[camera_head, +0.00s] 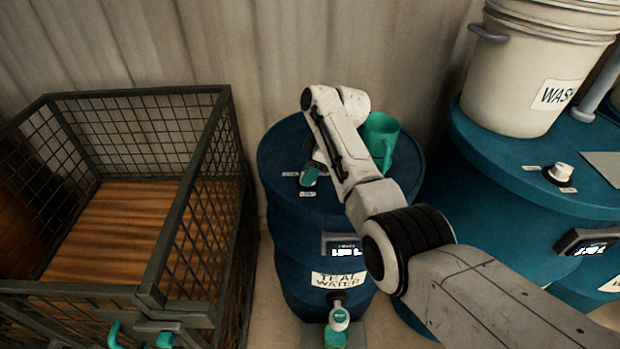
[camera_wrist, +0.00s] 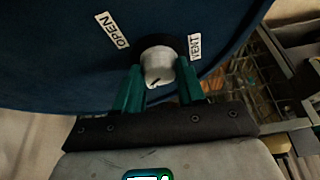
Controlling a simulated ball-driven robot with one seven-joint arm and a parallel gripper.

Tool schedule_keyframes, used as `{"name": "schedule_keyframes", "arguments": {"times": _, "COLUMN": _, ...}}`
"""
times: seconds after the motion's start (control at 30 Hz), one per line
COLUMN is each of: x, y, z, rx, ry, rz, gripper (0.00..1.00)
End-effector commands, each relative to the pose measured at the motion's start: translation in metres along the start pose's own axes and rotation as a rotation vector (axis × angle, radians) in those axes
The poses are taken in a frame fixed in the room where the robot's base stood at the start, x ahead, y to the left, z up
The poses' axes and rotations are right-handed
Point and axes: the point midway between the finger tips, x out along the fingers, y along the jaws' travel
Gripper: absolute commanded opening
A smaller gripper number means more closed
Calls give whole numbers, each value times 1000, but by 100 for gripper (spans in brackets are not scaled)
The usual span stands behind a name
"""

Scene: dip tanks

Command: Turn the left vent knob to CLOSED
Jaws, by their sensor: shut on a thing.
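The left vent knob (camera_wrist: 158,62) is a pale grey cap on a dark collar on top of the blue left drum (camera_head: 275,165). In the wrist view, the green fingers of my gripper (camera_wrist: 159,76) are on either side of the knob, shut on it. A dark pointer line shows on the knob's near face. An OPEN label (camera_wrist: 112,30) lies left of the knob and a VENT label (camera_wrist: 195,46) right of it. I see no CLOSED label. In the head view, my gripper (camera_head: 311,175) hides the knob.
A wire cage cart (camera_head: 190,215) stands at left. At right, a larger blue tank (camera_head: 500,175) bears a white bucket (camera_head: 520,85) and another white knob (camera_head: 562,171).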

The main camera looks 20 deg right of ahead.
Motion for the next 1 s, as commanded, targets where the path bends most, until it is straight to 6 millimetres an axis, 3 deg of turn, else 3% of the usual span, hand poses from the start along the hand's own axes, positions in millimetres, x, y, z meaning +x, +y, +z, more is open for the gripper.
{"name": "schedule_keyframes", "arguments": {"times": 0.3, "x": 0, "y": 2, "z": 0, "rx": -96, "ry": 1, "rz": -37, "gripper": 9}}
{"name": "schedule_keyframes", "arguments": {"times": 0.8, "x": -1, "y": 1, "z": -1, "rx": -110, "ry": 1, "rz": -43, "gripper": 9}}
{"name": "schedule_keyframes", "arguments": {"times": 0.83, "x": -1, "y": 1, "z": -1, "rx": -110, "ry": 1, "rz": -43, "gripper": 41}}
{"name": "schedule_keyframes", "arguments": {"times": 1.0, "x": 0, "y": 1, "z": -1, "rx": -110, "ry": 1, "rz": -44, "gripper": 57}}
